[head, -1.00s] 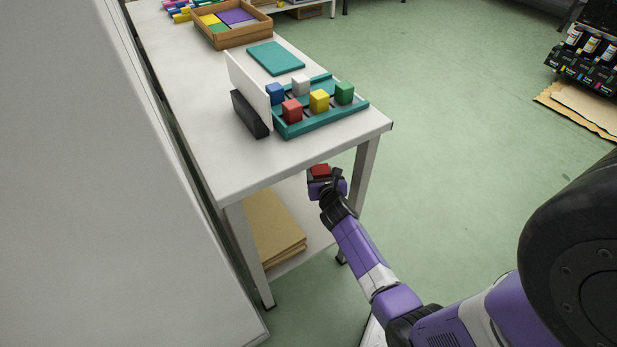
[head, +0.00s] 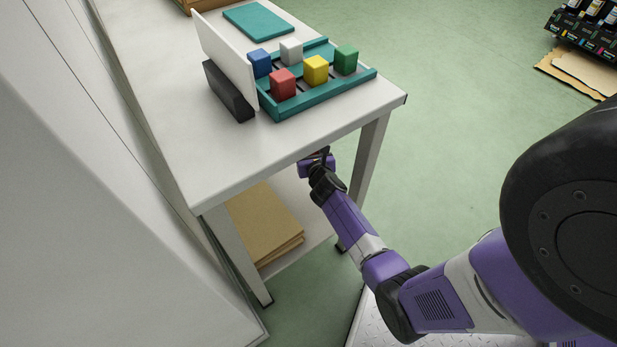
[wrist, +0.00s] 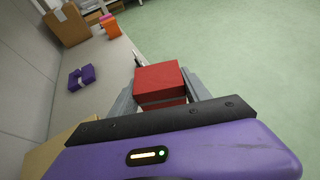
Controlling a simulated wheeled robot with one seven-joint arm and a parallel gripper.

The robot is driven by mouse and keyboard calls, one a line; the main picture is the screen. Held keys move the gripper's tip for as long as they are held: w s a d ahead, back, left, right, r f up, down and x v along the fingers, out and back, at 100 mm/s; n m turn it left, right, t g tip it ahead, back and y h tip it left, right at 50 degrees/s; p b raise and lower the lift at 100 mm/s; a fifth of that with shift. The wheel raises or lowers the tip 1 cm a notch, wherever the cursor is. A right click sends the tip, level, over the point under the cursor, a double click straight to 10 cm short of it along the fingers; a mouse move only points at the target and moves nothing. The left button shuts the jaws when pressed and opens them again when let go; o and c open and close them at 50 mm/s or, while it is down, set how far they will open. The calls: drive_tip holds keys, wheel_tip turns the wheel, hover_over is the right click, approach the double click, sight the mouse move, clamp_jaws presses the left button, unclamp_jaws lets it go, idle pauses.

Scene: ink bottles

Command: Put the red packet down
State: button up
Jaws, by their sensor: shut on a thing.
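The red packet (wrist: 160,80) is a red block-like pack with a pale band, between the two grey fingers of my gripper (wrist: 161,92) in the wrist view. My gripper is shut on it. In the head view my gripper (head: 318,160) is at the near edge of the white table (head: 245,155), partly hidden by the tabletop. The packet is almost wholly hidden there. In the wrist view the packet is beside a pale shelf (wrist: 118,72), with green floor to its right; I cannot tell whether it touches anything below.
The lower shelf bears a stack of brown boards (head: 262,222), purple pieces (wrist: 82,76) and a cardboard box (wrist: 67,25). On the table are a teal tray (head: 325,92) with several coloured blocks, a white panel (head: 222,55) and a teal plate (head: 258,20).

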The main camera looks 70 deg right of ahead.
wheel_tip(320, 180, down, 11)
drive_tip(key=b, duration=0.9)
drive_tip(key=shift+r, duration=0.15)
drive_tip(key=o, duration=1.4)
